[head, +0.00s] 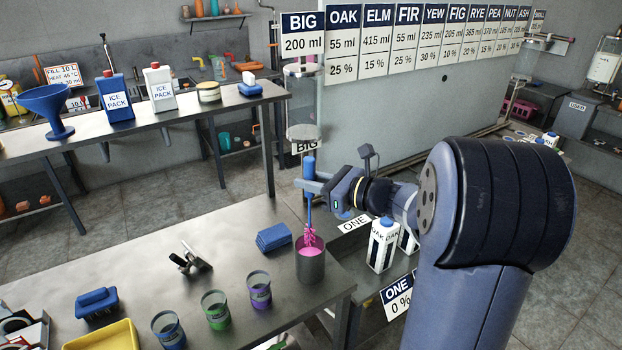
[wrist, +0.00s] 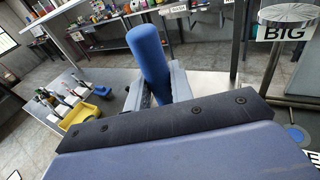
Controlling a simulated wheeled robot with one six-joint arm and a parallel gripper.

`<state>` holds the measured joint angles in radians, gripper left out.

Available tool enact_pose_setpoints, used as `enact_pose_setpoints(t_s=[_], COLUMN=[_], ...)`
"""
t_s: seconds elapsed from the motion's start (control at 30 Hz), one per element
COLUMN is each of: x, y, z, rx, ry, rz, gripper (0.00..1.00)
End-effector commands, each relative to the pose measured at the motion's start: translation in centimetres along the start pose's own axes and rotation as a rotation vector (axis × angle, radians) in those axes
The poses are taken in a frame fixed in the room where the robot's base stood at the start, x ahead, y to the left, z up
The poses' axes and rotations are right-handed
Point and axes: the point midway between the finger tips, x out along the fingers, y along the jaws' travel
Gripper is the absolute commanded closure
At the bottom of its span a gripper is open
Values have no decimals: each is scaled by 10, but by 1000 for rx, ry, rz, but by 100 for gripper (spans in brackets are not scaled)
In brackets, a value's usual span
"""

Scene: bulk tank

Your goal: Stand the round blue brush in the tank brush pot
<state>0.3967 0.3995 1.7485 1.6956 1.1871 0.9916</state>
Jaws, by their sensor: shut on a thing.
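My gripper (head: 311,186) is shut on the blue handle of the round brush (head: 309,167), which hangs upright in the head view. Its thin blue shaft runs down to pink-coated bristles. The bristles are at the mouth of a grey cylindrical pot (head: 311,268) near the table's right end. Pink shows inside the pot's rim; the lowest part of the brush cannot be told apart from it. I see no label on this pot, so I cannot tell whether it is the tank brush pot. In the wrist view the blue handle (wrist: 149,60) stands up between my fingers.
A blue block (head: 273,237) lies left of the pot. Purple (head: 259,291), green (head: 215,310) and blue (head: 167,329) cups stand nearer the front. A black item (head: 190,260), a blue hand brush (head: 97,303) and a yellow tray (head: 105,337) are further left. White cartons (head: 382,245) stand right, below.

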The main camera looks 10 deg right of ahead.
Motion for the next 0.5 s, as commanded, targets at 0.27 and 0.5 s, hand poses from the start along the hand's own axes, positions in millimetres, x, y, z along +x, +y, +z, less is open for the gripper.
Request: enact_pose_setpoints(t_s=[0.27,0.5], x=[3,5], y=[0,0], z=[-26,-45], rx=[1,0], ry=[0,-1], rz=[0,0], gripper=[100,100])
